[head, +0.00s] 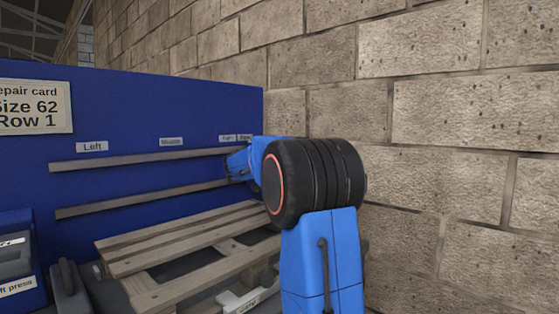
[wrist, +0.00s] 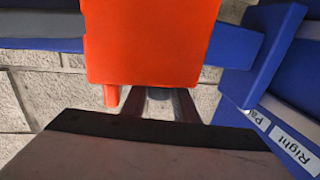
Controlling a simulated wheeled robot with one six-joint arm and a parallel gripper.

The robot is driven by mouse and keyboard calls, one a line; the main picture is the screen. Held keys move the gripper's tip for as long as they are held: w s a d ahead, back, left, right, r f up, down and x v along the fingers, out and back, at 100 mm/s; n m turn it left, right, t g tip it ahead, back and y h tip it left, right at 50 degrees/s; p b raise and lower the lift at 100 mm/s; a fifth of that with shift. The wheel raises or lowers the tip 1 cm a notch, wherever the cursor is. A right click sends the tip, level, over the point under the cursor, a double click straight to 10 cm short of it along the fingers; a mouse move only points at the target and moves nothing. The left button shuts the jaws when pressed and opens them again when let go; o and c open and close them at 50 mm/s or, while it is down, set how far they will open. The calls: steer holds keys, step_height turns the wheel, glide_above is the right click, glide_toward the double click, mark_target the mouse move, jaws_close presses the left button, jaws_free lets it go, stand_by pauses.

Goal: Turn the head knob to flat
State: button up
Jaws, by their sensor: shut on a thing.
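The head (wrist: 150,45) appears as an orange-red block at the top of the wrist view. Below its lower edge, a small grey rounded part that looks like the knob (wrist: 159,94) sits between two dark fingers. My gripper (wrist: 159,103) is shut on this knob. Most of the knob is hidden by the block and the fingers, so I cannot tell its setting. A small orange peg (wrist: 111,96) hangs from the block's lower left corner. In the head view my blue arm and its black joint hide the gripper and the knob.
A blue board (head: 180,110) with wooden rails and labels stands ahead; its "Right" label (wrist: 295,150) shows in the wrist view. A wooden pallet (head: 165,262) lies low in front. A block wall (head: 440,150) closes the right side. A press (head: 15,262) stands lower left.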

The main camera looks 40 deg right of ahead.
steer(key=shift+w+m+g, duration=0.1)
steer(key=shift+m+g, duration=0.2)
steer(key=shift+g, duration=0.1)
steer(key=m+g, duration=0.2)
steer(key=g, duration=0.1)
steer(key=m+g, duration=0.2)
steer(key=g, duration=0.2)
steer(key=shift+m+g, duration=0.3)
steer(key=shift+m, duration=0.1)
steer(key=shift+m+g+y, duration=0.8)
steer(key=shift+m+g, duration=0.5)
steer(key=shift+g, duration=0.5)
steer(key=shift+m+g+y, duration=0.8)
steer(key=shift+m+g, duration=0.5)
steer(key=shift+g, duration=0.5)
steer(key=o, duration=0.8)
step_height(320, 180, up, 10)
steer(key=shift+r, duration=0.1)
